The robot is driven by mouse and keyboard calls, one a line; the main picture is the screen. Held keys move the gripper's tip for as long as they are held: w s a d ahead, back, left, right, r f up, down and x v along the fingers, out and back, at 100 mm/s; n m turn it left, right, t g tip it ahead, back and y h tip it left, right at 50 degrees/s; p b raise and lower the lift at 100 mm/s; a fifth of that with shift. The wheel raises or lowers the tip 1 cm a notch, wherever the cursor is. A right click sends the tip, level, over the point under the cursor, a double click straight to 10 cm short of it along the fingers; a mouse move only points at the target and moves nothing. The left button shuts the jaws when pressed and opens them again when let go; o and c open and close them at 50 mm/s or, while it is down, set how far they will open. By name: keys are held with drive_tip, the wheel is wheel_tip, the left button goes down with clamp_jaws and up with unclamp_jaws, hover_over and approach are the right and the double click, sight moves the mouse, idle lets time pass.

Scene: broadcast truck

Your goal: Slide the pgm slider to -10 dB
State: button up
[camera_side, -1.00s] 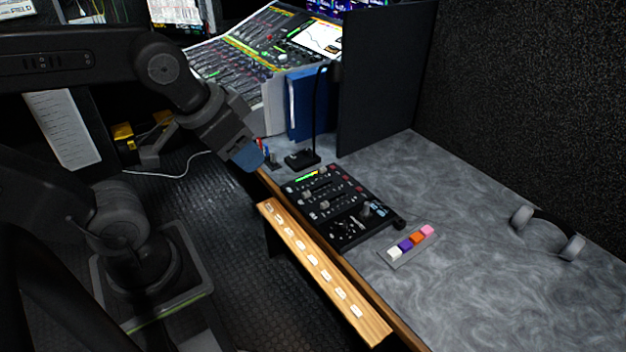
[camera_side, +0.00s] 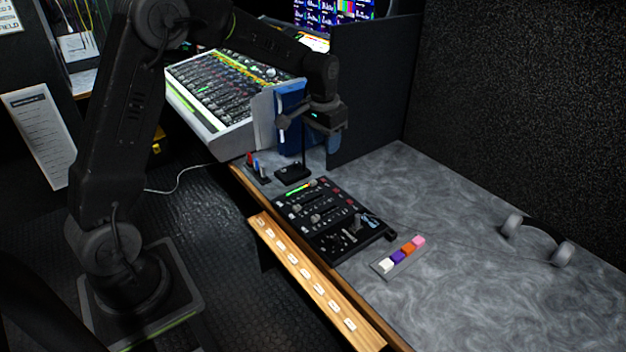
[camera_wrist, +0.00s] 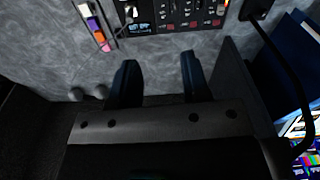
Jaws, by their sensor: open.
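The black control panel with sliders (camera_side: 333,228) lies on the grey desk near its front edge; part of it also shows at the top of the wrist view (camera_wrist: 170,18). Several grey slider caps and a lit green-yellow meter are on it. I cannot read which slider is pgm or its scale. My gripper (camera_wrist: 160,75) shows two dark blue fingers spread apart with nothing between them. In the side view my gripper (camera_side: 318,135) is up behind the panel, beside the blue binder, and is apart from the panel.
A strip of white, purple, orange and pink buttons (camera_side: 402,255) lies right of the panel. A lamp base (camera_side: 292,172) and small coloured items (camera_side: 257,168) stand behind it. Headphones (camera_side: 538,240) lie far right. A dark partition (camera_side: 375,85) stands behind the desk. A wooden ledge (camera_side: 312,280) runs along the front.

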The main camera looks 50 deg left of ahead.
drive_tip(key=w+a+f+g, duration=0.1)
drive_tip(key=w+a+f, duration=0.25)
drive_tip(key=f, duration=0.55)
drive_tip(key=w+a+f+g, duration=0.1)
drive_tip(key=w+a+f, duration=0.1)
drive_tip(key=a+f, duration=0.5)
drive_tip(key=m+t, duration=0.1)
hover_over(313, 181)
wheel_tip(313, 181, down, 2)
drive_tip(key=shift+s+d+f, duration=0.1)
wheel_tip(313, 181, down, 7)
drive_tip(key=shift+f, duration=0.15)
clamp_jaws()
